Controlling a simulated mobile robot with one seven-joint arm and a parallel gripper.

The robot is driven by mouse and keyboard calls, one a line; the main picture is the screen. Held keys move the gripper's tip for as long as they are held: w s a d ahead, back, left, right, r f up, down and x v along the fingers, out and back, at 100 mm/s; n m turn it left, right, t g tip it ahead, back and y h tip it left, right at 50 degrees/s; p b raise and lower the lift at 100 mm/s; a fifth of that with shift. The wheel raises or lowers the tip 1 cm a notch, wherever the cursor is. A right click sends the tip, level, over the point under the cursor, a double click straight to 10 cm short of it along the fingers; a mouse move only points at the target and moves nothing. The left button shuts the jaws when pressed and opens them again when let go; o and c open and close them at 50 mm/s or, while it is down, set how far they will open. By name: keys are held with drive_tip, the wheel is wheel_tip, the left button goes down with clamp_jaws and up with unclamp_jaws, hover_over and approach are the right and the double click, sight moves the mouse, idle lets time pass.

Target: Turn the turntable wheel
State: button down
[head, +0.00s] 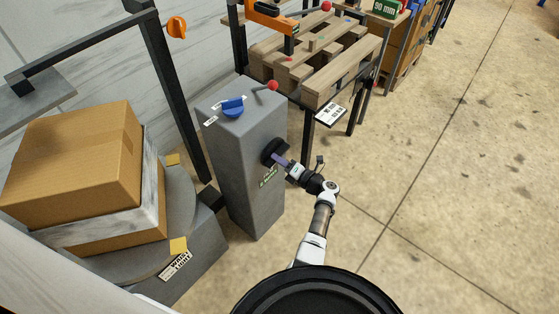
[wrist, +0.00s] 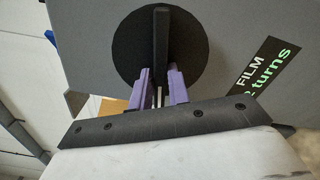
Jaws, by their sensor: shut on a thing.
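The wheel is a round black disc with a raised bar across it, on the front of a grey pedestal; it shows in the head view (head: 269,149) and in the wrist view (wrist: 132,45). My gripper (head: 281,160) reaches it from the right in the head view. In the wrist view my gripper's purple fingers (wrist: 161,80) lie on both sides of the black bar (wrist: 161,38), shut on it. The bar stands upright in that view. The turntable (head: 181,205) at the left carries a cardboard box (head: 75,155), with white-grey wrap around its lower part.
The grey pedestal (head: 250,190) has a blue knob (head: 233,106) and a red-tipped lever (head: 271,86) on top. A dark post (head: 175,90) stands behind the turntable. A wooden pallet (head: 330,60) sits on a frame behind. The floor at the right is clear.

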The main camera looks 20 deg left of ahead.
drive_tip(key=shift+f, duration=0.25)
drive_tip(key=c, duration=1.4)
unclamp_jaws()
drive_tip(key=shift+f, duration=0.1)
drive_tip(key=shift+c, duration=0.2)
drive_tip(key=b+v, duration=0.2)
drive_tip(key=v, duration=1.1)
drive_tip(key=shift+d+r, duration=0.2)
drive_tip(key=shift+d, duration=0.15)
drive_tip(key=shift+s, duration=0.1)
